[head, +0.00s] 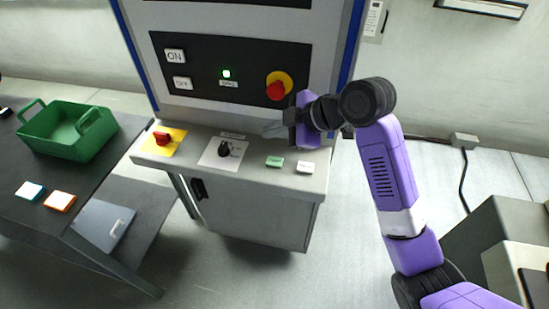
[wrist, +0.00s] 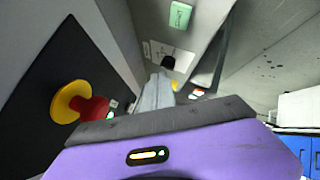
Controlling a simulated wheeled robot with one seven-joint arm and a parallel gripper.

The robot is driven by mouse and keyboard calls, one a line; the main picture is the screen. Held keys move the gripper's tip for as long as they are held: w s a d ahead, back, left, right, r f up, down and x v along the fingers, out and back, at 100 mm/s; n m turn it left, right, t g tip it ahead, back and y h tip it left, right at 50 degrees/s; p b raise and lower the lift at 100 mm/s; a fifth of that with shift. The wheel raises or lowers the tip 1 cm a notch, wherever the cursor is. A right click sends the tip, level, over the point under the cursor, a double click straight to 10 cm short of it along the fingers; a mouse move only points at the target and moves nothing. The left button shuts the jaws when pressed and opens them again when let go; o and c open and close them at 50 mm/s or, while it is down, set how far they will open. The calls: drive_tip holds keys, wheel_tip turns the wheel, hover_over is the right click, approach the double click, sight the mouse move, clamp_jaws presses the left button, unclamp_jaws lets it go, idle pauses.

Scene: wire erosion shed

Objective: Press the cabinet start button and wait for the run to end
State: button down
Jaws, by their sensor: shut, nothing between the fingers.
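The cabinet (head: 250,210) has an upright black panel and a sloping grey console. The console bears a green button (head: 275,161) and a white button (head: 305,167); their labels are too small to read. The panel carries a white ON button (head: 174,55), an OFF button (head: 182,83) and a lit green lamp (head: 226,73). My gripper (head: 268,129) is shut and empty, above the console near the panel, its fingers pointing left. It is apart from the green button, which also shows at the top of the wrist view (wrist: 181,15). The fingers (wrist: 154,93) are together there.
A red mushroom knob on a yellow ring (head: 278,88) is close to my gripper, also in the wrist view (wrist: 92,108). A red switch (head: 162,138) and black rotary knob (head: 225,147) sit on the console. A table with a green basket (head: 65,131) stands left.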

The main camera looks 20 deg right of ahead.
sight(278, 162)
drive_tip(key=shift+w+d+r+n+g, duration=0.1)
drive_tip(key=shift+d+r+n+g, duration=0.25)
drive_tip(key=shift+d+r, duration=0.3)
drive_tip(key=shift+d+f, duration=0.1)
drive_tip(key=shift+f, duration=0.05)
drive_tip(key=shift+f+b, duration=3.1)
drive_tip(key=shift+f, duration=1.25)
drive_tip(key=shift+f, duration=0.1)
drive_tip(key=shift+f+b, duration=0.3)
drive_tip(key=shift+b, duration=0.05)
